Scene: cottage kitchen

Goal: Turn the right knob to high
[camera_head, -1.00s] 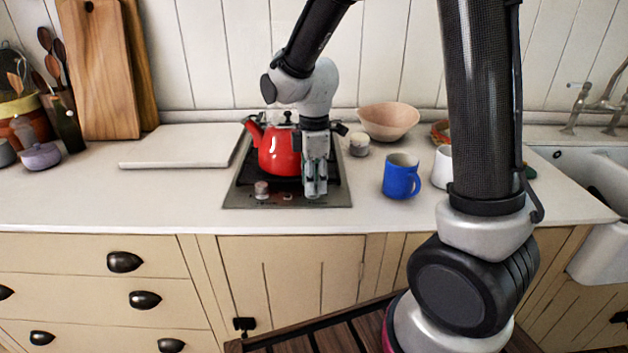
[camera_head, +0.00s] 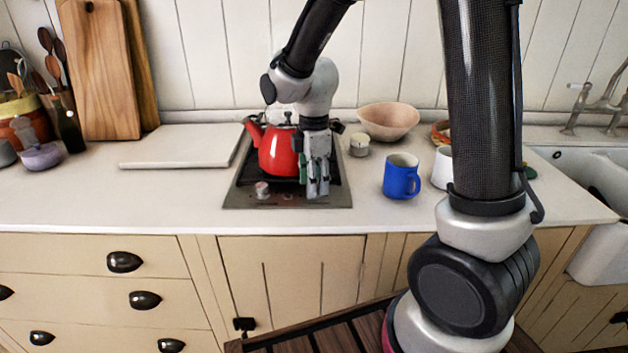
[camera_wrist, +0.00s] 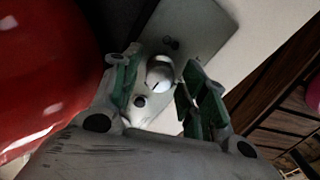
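The stove (camera_head: 232,196) is a dark cooktop with a metal front strip set in the counter. Its left knob (camera_head: 262,190) is a small silver cylinder at the strip's left. My gripper (camera_head: 318,192) points down over the right part of the strip and hides the right knob in the head view. In the wrist view, a round silver knob (camera_wrist: 160,70), seemingly the right one, shows between the green-padded fingers of my gripper (camera_wrist: 160,88). The fingers are apart, with gaps seen beside the knob. The knob's setting cannot be read.
A small pot (camera_head: 359,145), a blue mug (camera_head: 401,176) and a bowl (camera_head: 388,121) stand to the right.

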